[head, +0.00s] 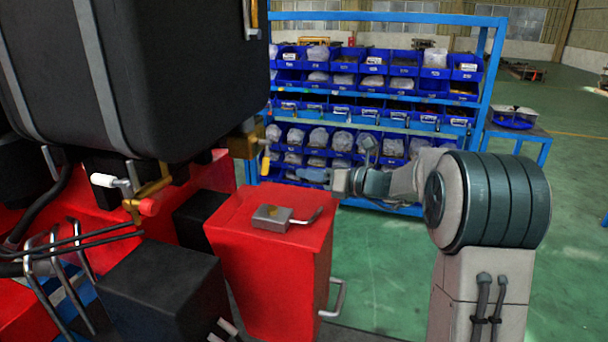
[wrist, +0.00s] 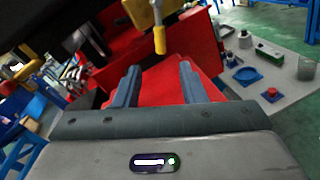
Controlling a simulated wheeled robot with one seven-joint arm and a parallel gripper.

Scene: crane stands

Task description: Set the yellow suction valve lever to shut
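The yellow lever (head: 265,162) hangs down from a brass valve (head: 246,141) under the lower right corner of the black tank (head: 150,70). In the wrist view the yellow lever (wrist: 160,38) points down, ahead of the gap between my fingers. My gripper (head: 308,175) is to the right of the lever in the head view, apart from it. In the wrist view my gripper (wrist: 157,75) is open, with nothing between its fingers.
Another brass valve (head: 150,190) with a white-ended lever (head: 104,181) and a red knob (head: 149,207) sits lower left. Blue shelving (head: 490,60) stands behind.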

